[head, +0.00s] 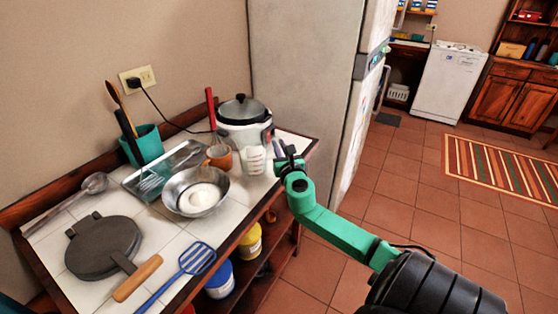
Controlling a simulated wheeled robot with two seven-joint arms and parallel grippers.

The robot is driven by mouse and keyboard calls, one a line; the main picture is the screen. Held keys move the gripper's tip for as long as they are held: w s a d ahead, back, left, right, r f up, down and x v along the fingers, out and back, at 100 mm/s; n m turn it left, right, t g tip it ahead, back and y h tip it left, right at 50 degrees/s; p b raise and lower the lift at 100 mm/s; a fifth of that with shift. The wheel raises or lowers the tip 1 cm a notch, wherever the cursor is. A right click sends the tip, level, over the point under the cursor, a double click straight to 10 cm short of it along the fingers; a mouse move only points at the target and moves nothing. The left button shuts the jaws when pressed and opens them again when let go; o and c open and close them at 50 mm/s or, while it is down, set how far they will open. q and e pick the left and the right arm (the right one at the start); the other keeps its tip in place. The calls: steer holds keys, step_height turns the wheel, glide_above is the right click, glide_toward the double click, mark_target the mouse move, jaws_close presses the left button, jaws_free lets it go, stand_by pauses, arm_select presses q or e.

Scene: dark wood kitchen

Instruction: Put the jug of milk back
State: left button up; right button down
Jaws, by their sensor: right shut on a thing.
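The jug of milk (253,161) is a small whitish measuring jug with marks on its side. It is upright at the right end of the tiled counter, in front of the rice cooker. My right gripper (281,161) is at the jug's right side, shut on it, probably at the handle. The fingertips are small and partly hidden, so the exact grip is unclear. I cannot tell whether the jug's base touches the tiles. My left gripper is not in view.
A tall fridge (305,80) stands behind.

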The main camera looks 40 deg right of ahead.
step_height(320, 180, down, 3)
steer(key=shift+s+f+b, duration=0.1)
steer(key=shift+b, duration=0.45)
steer(key=c, duration=0.9)
jaws_free()
steer(key=shift+f, duration=0.1)
steer(key=shift+a, duration=0.1)
